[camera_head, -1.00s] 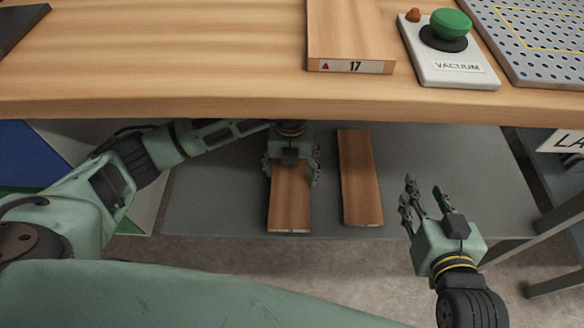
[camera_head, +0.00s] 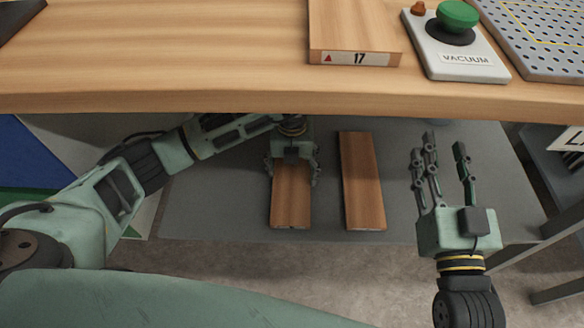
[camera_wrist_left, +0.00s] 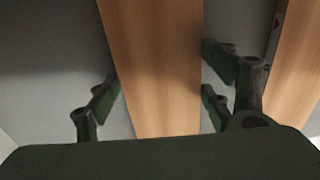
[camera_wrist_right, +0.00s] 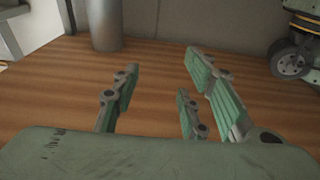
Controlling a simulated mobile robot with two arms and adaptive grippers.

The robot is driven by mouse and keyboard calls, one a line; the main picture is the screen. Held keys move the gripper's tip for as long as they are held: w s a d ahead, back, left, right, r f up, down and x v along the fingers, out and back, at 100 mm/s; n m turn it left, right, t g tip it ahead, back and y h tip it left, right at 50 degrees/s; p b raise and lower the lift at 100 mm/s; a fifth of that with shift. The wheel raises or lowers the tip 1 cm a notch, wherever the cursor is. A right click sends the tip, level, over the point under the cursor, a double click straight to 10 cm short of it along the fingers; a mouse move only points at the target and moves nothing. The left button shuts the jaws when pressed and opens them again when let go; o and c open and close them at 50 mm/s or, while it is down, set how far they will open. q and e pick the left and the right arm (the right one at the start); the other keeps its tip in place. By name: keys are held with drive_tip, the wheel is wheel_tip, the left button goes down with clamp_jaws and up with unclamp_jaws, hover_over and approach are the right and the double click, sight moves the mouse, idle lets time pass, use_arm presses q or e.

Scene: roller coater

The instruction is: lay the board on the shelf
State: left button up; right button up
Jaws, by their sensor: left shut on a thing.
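A brown wooden board (camera_head: 291,208) lies flat, as far as I can tell, on the grey shelf (camera_head: 210,200) under the workbench. Its near end is close to the shelf's front edge. My left gripper (camera_head: 293,178) reaches in from the left and is shut on this board, with fingers on both its long sides. The left wrist view shows the board (camera_wrist_left: 155,65) between the fingers. The far end is hidden under my gripper and the bench. My right gripper (camera_head: 444,158) is open and empty, to the right of the boards, fingers pointing toward the bench.
A second board (camera_head: 361,185) lies to the right of the held one, with a narrow gap. The bench top (camera_head: 180,60) overhangs the shelf. On it are a board marked 17 (camera_head: 352,25), a vacuum button box (camera_head: 462,58) and a perforated plate (camera_head: 545,40).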

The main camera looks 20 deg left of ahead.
sight(292, 173)
use_arm(q)
drive_tip(key=shift+f, duration=0.1)
use_arm(e)
drive_tip(key=shift+r, duration=0.2)
use_arm(q)
drive_tip(key=o, duration=1.4)
drive_tip(key=shift+o, duration=0.2)
wheel_tip(292, 173, up, 7)
drive_tip(key=shift+r+p, duration=0.1)
drive_tip(key=shift+p, duration=1)
drive_tip(key=shift+r, duration=0.25)
use_arm(e)
wheel_tip(292, 173, down, 11)
drive_tip(key=s+d+g+h, duration=0.2)
drive_tip(key=g, duration=0.3)
drive_tip(key=shift+g, duration=0.4)
drive_tip(key=shift+s, duration=0.1)
